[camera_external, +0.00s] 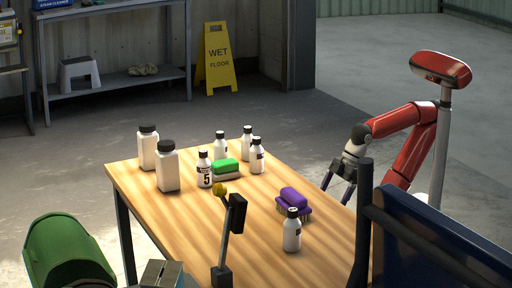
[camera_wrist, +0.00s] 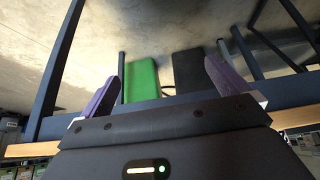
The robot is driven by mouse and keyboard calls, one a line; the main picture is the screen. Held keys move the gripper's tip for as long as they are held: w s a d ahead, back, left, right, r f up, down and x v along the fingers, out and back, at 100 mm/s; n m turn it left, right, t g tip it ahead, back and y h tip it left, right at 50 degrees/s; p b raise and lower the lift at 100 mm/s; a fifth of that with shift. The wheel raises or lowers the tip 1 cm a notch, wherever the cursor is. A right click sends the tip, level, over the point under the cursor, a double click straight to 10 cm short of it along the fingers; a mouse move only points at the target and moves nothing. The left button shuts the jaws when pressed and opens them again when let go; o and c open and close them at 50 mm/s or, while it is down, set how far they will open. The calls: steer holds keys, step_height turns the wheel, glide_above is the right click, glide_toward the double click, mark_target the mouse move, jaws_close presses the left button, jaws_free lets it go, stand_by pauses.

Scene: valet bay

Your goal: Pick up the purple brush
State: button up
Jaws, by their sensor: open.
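In the wrist view my gripper (camera_wrist: 163,88) is open toward the table's edge and legs; the brush does not show there.
The table (camera_external: 160,203) also bears a green brush (camera_external: 226,167) among several white bottles at the far end. A dark blue panel with a post (camera_external: 365,220) stands near my arm.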

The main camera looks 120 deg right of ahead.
step_height(320, 180, up, 26)
steer(key=g+p, duration=0.1)
steer(key=p, duration=0.1)
glide_above(294, 193)
steer(key=s, duration=0.4)
step_height(294, 193, down, 4)
steer(key=b+x, duration=0.2)
steer(key=x, duration=0.6)
steer(key=shift+w, duration=0.15)
steer(key=c, duration=1)
steer(key=shift+r, duration=0.15)
steer(key=shift+c, duration=0.2)
